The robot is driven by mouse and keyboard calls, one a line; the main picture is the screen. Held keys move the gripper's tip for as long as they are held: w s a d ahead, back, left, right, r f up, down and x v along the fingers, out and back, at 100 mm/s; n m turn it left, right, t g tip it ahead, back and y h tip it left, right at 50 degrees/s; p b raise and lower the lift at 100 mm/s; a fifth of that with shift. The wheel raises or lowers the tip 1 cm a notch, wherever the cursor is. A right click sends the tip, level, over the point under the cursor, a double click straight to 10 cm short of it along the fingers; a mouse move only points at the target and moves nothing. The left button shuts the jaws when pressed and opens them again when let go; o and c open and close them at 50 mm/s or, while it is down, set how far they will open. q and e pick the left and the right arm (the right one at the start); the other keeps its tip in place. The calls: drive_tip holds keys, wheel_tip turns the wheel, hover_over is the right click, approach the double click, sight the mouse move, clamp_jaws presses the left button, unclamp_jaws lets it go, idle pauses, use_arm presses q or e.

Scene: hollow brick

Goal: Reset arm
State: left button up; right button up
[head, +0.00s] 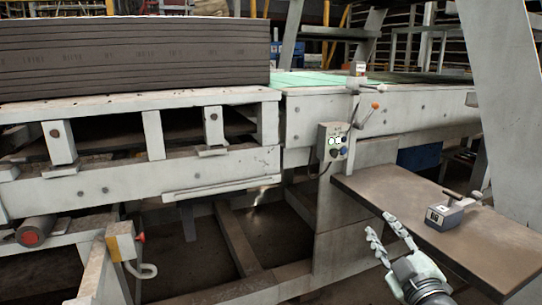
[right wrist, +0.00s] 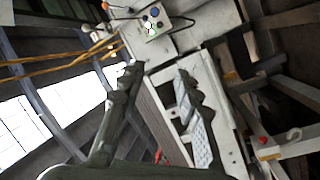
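My right gripper (head: 377,224) is at the lower right of the head view, by the left edge of a brown-topped side table (head: 450,235). Its two fingers are spread apart with nothing between them. In the right wrist view the gripper (right wrist: 159,70) also shows open and empty, with the machine frame beyond it. My left gripper is not in view.
A grey block device with a handle (head: 448,211) sits on the side table. A control box (head: 332,141) hangs on the machine's white frame (head: 400,108). A stack of dark sheets (head: 135,55) lies at upper left. A slanted white post (head: 512,70) stands at right.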

drive_tip(key=s+d+f+m+g+h, duration=0.25)
drive_tip(key=s+f+g, duration=0.2)
drive_tip(key=f, duration=0.75)
drive_tip(key=s+d+f+m+g+h, duration=0.2)
drive_tip(key=s+d+f+m+g, duration=0.3)
drive_tip(key=f, duration=0.7)
drive_tip(key=s+a+f+m+g, duration=0.1)
drive_tip(key=s+a+f+g, duration=0.1)
drive_tip(key=s+f, duration=0.5)
drive_tip(key=s+a+f+g+y, duration=0.1)
drive_tip(key=s+f+g, duration=0.3)
drive_tip(key=s, duration=0.8)
wheel_tip(320, 180, down, 3)
drive_tip(key=shift+a+r+m, duration=0.1)
drive_tip(key=shift+a+m, duration=0.25)
drive_tip(key=shift+a, duration=0.45)
